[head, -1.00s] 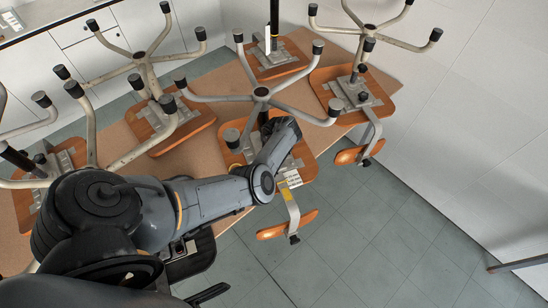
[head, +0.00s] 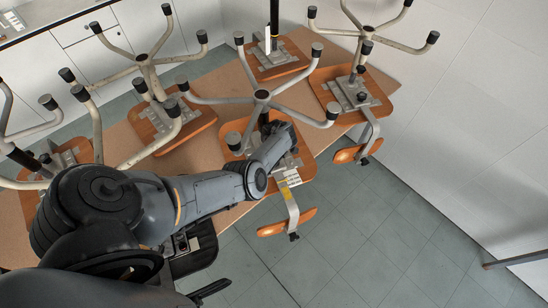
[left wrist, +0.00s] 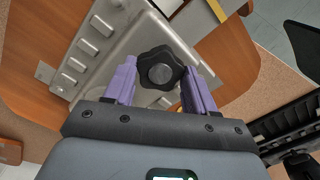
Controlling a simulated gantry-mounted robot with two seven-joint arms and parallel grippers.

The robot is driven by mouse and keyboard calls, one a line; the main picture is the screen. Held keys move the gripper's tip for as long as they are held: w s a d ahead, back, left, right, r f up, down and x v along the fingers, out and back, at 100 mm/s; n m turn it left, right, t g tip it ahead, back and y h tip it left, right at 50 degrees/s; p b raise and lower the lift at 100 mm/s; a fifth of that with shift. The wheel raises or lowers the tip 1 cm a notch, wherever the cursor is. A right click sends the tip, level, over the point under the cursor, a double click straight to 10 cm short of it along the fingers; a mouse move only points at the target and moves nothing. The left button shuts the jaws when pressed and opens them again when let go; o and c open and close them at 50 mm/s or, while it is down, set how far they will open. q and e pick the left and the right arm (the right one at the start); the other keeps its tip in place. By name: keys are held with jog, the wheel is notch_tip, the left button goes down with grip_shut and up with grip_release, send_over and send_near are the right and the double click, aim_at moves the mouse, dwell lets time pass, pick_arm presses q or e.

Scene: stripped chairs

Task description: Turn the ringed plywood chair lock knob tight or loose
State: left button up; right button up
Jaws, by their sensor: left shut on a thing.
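The plywood chair (head: 304,170) lies upside down on the table, its orange-brown seat under a grey metal mechanism plate. In the left wrist view the lock knob (left wrist: 160,69) is black and lobed, beside the chair's ribbed grey plate (left wrist: 108,45). My left gripper (left wrist: 158,82) has its purple fingers on either side of the knob and is shut on it. In the head view my left gripper (head: 276,128) is at the chair, below its star base, and the knob is hidden there. No ring mark shows. My right gripper is not in view.
Several more upturned chairs crowd the table (head: 220,88), including one on the right (head: 358,92) and one on the left (head: 172,122). Their metal legs spread around my arm. A backrest (head: 287,222) hangs past the table edge. Open floor (head: 390,230) lies front right.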

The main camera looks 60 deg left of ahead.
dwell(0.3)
pick_arm(q)
jog(key=o, duration=1)
jog(key=shift+o, duration=0.2)
jog(key=shift+r, duration=0.15)
notch_tip(320, 180, up, 10)
jog(key=p, duration=0.3)
jog(key=shift+r+p, duration=0.25)
jog(key=shift+p, duration=0.05)
